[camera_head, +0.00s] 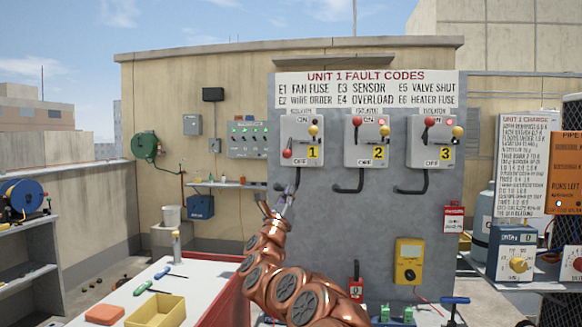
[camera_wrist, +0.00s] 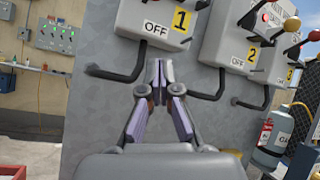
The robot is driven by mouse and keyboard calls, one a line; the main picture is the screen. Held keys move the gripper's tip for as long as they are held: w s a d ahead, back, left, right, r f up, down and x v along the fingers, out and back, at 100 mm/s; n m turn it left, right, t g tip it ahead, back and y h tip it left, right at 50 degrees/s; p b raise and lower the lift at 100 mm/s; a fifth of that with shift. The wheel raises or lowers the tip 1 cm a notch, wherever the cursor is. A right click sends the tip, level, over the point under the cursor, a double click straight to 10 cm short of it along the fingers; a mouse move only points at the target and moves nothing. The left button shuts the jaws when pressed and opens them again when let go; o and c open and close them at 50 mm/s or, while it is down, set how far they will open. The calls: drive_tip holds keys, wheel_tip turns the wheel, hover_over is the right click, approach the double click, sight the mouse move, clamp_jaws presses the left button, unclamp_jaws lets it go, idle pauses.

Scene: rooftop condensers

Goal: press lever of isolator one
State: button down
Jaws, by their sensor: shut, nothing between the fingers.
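Isolator one (camera_head: 303,138) is a pale box with a yellow "1" label, at the left of three on a grey panel. Its red-knobbed lever (camera_head: 287,154) points down on the left, beside the OFF mark; a yellow knob (camera_head: 313,130) sits higher on the right. In the wrist view, the lower part of isolator one (camera_wrist: 160,22) shows above the fingertips; its knobs are cut off. My gripper (camera_head: 293,190) is below the box, in front of the panel. In the wrist view the gripper (camera_wrist: 160,66) is shut and empty, apart from the lever.
Isolator two (camera_head: 366,140) and isolator three (camera_head: 434,141) stand to the right, their red knobs up. Bent black conduits (camera_head: 349,187) hang under the boxes, close beside my fingers. A red-edged bench (camera_head: 205,275) with tools and a yellow tray (camera_head: 155,311) is at lower left.

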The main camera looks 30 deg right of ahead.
sight(289, 147)
drive_tip(key=shift+p+x, duration=1.2)
drive_tip(key=shift+x, duration=3.2)
drive_tip(key=shift+w+d, duration=0.15)
drive_tip(key=shift+w, duration=0.1)
drive_tip(key=shift+w+d+r+p, duration=0.1)
drive_tip(key=shift+d+r+p, duration=0.15)
drive_tip(key=shift+r, duration=0.2)
drive_tip(key=shift+a+r, duration=0.25)
drive_tip(key=shift+a, duration=0.45)
drive_tip(key=shift+s+a+r+p, duration=0.35)
drive_tip(key=shift+a+r+p, duration=0.2)
drive_tip(key=shift+a, duration=0.1)
drive_tip(key=shift+a+r, duration=0.1)
drive_tip(key=shift+a, duration=0.25)
